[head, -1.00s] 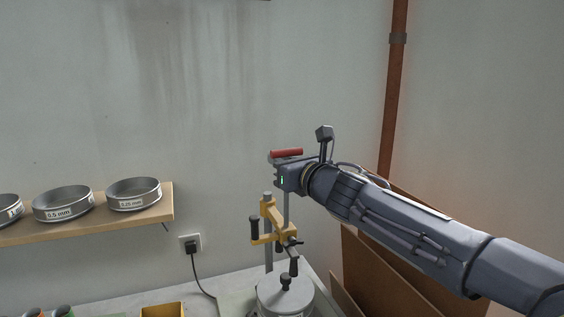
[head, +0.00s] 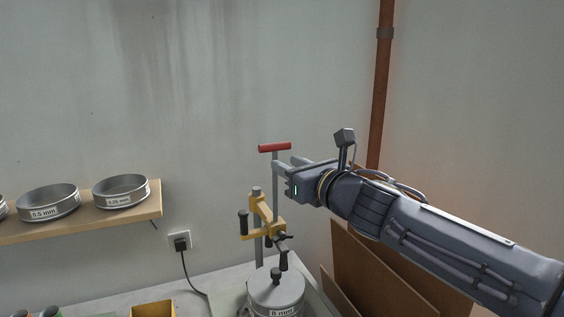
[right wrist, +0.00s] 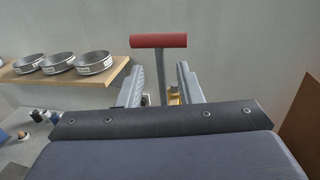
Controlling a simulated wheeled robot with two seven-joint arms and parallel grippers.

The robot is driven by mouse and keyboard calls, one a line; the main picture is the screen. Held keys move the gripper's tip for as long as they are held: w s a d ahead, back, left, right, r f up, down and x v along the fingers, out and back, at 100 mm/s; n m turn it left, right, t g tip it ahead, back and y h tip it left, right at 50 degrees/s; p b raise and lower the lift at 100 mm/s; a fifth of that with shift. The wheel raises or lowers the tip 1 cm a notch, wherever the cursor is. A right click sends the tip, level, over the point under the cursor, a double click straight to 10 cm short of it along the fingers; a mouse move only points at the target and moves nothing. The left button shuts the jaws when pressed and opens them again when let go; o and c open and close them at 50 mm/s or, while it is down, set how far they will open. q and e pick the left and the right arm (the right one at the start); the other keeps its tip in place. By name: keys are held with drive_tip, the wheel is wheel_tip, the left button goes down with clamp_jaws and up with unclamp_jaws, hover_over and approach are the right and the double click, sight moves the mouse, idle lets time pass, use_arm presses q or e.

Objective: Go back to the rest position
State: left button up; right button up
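My right gripper (head: 285,166) is at the middle of the head view, just right of the thin grey post of a red T-handle (head: 275,148). In the right wrist view its two fingers (right wrist: 162,84) stand apart. The red handle (right wrist: 158,41) shows beyond and above them, with its post seen between the fingers. Nothing is held in the gripper. The handle tops a press with a yellow clamp frame (head: 262,222). My left gripper is not in view.
A lidded steel sieve pot (head: 276,289) stands at the press foot on the bench. Several sieves (head: 121,191) sit on a wooden shelf (head: 100,220) at left. A yellow box (head: 153,309) is on the bench. Brown boards (head: 375,270) lean at right, below my arm.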

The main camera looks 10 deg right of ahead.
drive_tip(key=shift+s+d, duration=0.1)
drive_tip(key=shift+d, duration=0.05)
drive_tip(key=s+d+f+m+g+h, duration=0.25)
drive_tip(key=s+d+f+m, duration=0.4)
drive_tip(key=m, duration=0.55)
drive_tip(key=s+d+f+m+g+h, duration=0.1)
drive_tip(key=s+d+f+m+h, duration=0.4)
drive_tip(key=f+m, duration=0.45)
drive_tip(key=s+a+f+m+g+y, duration=0.2)
drive_tip(key=s+f+m+g, duration=0.1)
drive_tip(key=s+f+m, duration=0.4)
drive_tip(key=s+a+f+m+g+y+b, duration=0.1)
drive_tip(key=s+a+f+m+g+y, duration=0.1)
drive_tip(key=s+f+m, duration=0.5)
drive_tip(key=s+a+m+g, duration=0.1)
drive_tip(key=s+m+g, duration=0.1)
drive_tip(key=s+m, duration=0.4)
drive_tip(key=shift+a+f+m, duration=0.25)
drive_tip(key=shift+a+m, duration=0.1)
drive_tip(key=shift+g+y, duration=0.25)
